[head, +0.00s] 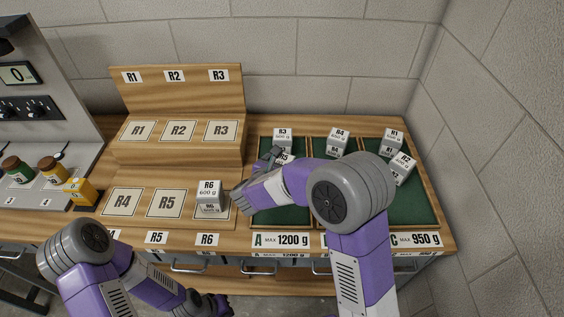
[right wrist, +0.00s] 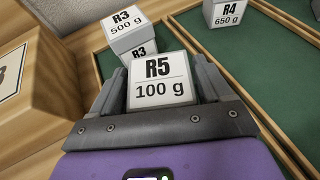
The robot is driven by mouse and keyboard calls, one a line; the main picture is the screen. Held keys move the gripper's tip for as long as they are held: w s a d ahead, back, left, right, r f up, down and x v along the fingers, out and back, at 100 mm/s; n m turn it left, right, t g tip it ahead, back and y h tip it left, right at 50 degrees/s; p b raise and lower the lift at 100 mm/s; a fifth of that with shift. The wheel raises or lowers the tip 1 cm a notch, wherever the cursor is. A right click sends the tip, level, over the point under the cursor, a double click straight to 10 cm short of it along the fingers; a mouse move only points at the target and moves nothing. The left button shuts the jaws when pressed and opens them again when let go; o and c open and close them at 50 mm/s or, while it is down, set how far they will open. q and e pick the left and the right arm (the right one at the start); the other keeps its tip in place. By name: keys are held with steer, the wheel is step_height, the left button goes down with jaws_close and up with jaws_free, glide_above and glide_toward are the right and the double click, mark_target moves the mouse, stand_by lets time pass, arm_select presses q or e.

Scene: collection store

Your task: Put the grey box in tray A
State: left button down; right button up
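No single box stands out as the grey one; all the small boxes look pale grey-white. Box R5, 100 g, (right wrist: 160,82) is between the fingers of my right gripper (right wrist: 160,78), close to both; whether they press on it I cannot tell. In the head view my right gripper (head: 272,158) is over the upper left of tray A (head: 281,216) and partly hides R5 (head: 286,157). Box R3, 500 g, (head: 282,134) sits in tray A just behind. My left gripper (head: 213,304) is low at the bottom edge, its fingers unclear.
Box R6, 600 g, (head: 209,190) stands on the wooden stand's lower step. Box R4 (head: 338,137) is in the middle tray; R1 (head: 393,136) and R2 (head: 402,170) are in tray C. Tray A's label reads max 1200 g. Jars (head: 52,170) stand at left; walls close the back and right.

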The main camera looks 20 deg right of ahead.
steer(key=shift+o, duration=1.3)
steer(key=shift+r, duration=0.1)
steer(key=shift+s+a+r, duration=0.2)
steer(key=p+v, duration=0.2)
steer(key=v, duration=0.9)
steer(key=shift+s+p, duration=0.25)
steer(key=shift+p, duration=0.15)
steer(key=shift+r, duration=0.15)
